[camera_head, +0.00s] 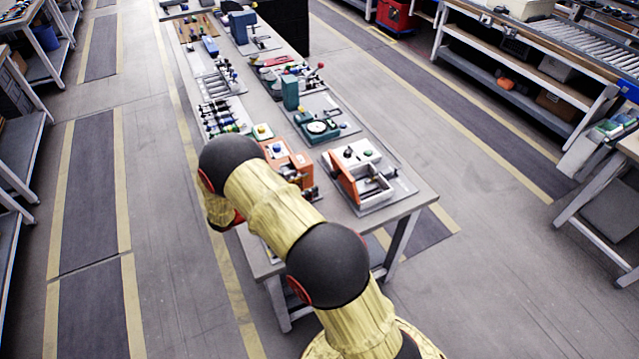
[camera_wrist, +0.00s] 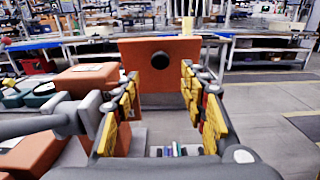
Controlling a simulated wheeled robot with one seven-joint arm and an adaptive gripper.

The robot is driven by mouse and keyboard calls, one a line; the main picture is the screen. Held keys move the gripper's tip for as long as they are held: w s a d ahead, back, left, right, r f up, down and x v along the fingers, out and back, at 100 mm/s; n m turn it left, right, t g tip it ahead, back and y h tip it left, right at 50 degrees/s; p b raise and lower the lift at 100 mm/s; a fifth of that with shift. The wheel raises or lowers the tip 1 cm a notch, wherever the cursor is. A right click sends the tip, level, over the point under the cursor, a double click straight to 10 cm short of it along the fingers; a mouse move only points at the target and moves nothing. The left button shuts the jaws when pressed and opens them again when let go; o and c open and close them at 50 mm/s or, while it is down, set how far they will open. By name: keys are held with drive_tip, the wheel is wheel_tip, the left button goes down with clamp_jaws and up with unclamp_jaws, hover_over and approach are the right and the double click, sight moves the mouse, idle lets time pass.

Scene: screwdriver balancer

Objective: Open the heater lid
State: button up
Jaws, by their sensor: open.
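The heater looks to be the white box (camera_head: 372,182) at the table's near right corner, with metal parts showing inside. Its orange lid (camera_head: 344,180) stands raised and tilted on the box's left side. In the wrist view an upright orange panel (camera_wrist: 182,52) with a round black knob (camera_wrist: 160,58) faces me; it looks like this lid. My gripper (camera_wrist: 158,88) is open, its yellow-padded fingers spread to either side in front of the panel, with nothing between them. Small coloured items (camera_wrist: 176,150) show low between the fingers. In the head view my arm hides most of the gripper.
An orange device (camera_head: 290,160) stands left of the white box, close to my arm. A grey block with a rod (camera_wrist: 68,118) lies close to my left finger. A green device (camera_head: 318,127) and several tools fill the table farther back. The floor right of the table is clear.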

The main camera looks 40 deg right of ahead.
drive_tip(key=b+x, duration=0.1)
drive_tip(key=x, duration=0.6)
drive_tip(key=shift+d, duration=0.35)
drive_tip(key=shift+s, duration=0.1)
drive_tip(key=shift+c, duration=0.2)
clamp_jaws()
idle(0.3)
